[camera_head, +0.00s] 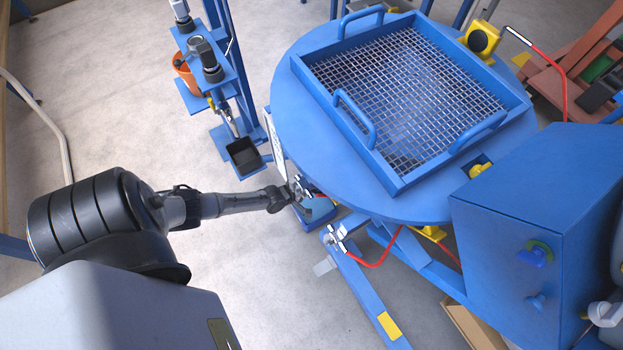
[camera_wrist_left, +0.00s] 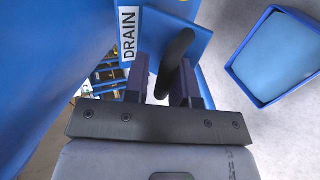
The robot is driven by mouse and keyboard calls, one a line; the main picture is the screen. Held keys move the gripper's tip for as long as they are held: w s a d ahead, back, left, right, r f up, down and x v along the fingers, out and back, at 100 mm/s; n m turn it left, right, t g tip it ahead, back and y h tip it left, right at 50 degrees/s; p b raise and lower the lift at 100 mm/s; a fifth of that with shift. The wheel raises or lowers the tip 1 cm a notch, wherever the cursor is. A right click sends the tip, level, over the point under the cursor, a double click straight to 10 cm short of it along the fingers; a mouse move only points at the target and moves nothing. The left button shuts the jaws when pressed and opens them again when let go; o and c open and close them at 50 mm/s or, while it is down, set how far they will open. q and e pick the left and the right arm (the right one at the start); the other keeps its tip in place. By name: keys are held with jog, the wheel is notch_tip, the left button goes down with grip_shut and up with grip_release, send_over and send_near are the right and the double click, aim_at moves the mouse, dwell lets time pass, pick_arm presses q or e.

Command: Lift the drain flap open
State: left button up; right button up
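A black handle (camera_wrist_left: 178,50) stands out from the flap. My left gripper (camera_wrist_left: 163,82) is open, with one finger on each side of the handle. The handle lies nearer the right finger, and a gap shows on the left. In the head view my left gripper (camera_head: 298,188) is at the left rim of the round blue mixer vessel (camera_head: 292,110). The flap is mostly hidden there. My right gripper is not in view.
A blue bucket (camera_wrist_left: 262,88) stands on the floor to the right in the wrist view. A mesh grate (camera_head: 405,85) with handles tops the vessel. A blue control box (camera_head: 505,225) stands at the right, and a blue stand (camera_head: 225,70) behind. Red hoses (camera_head: 372,262) hang below the vessel.

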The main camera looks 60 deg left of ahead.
pick_arm(q)
jog(key=p+v, duration=0.5)
jog(key=v, duration=0.8)
jog(key=shift+s+r, duration=0.15)
jog(key=shift+s, duration=0.2)
